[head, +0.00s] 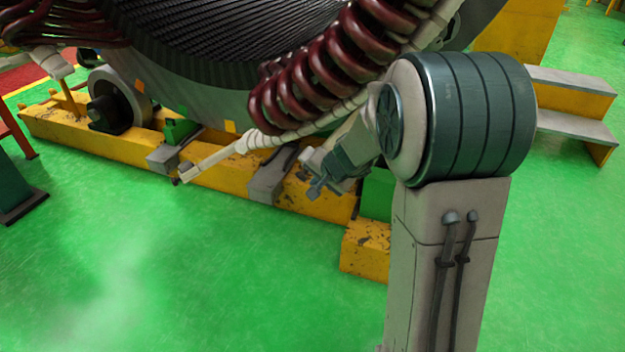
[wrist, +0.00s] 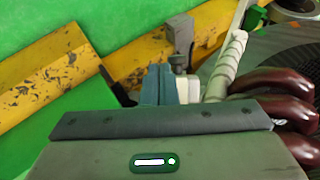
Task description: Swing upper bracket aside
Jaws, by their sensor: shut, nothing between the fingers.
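My gripper (head: 318,188) is shut and empty. It hangs at the end of my arm, below the dark red coils and in front of the yellow base. In the wrist view the blue-grey fingers (wrist: 160,86) stick out beyond the dark front edge of the hand. A grey upright block (wrist: 181,34) with a small knob stands just past the fingertips; I cannot tell whether they touch. It may be a bracket, but I cannot pick out the upper bracket for certain. A white wrapped lead (head: 238,147) runs down to the left from the coils, and also shows in the wrist view (wrist: 228,65).
The stator's dark red coils (head: 325,70) hang close above my gripper. Chipped yellow beams (head: 225,182) carry grey blocks (head: 268,182) and a roller (head: 118,98). Grey steps (head: 572,125) stand at the right. The green floor (head: 180,270) in front is clear.

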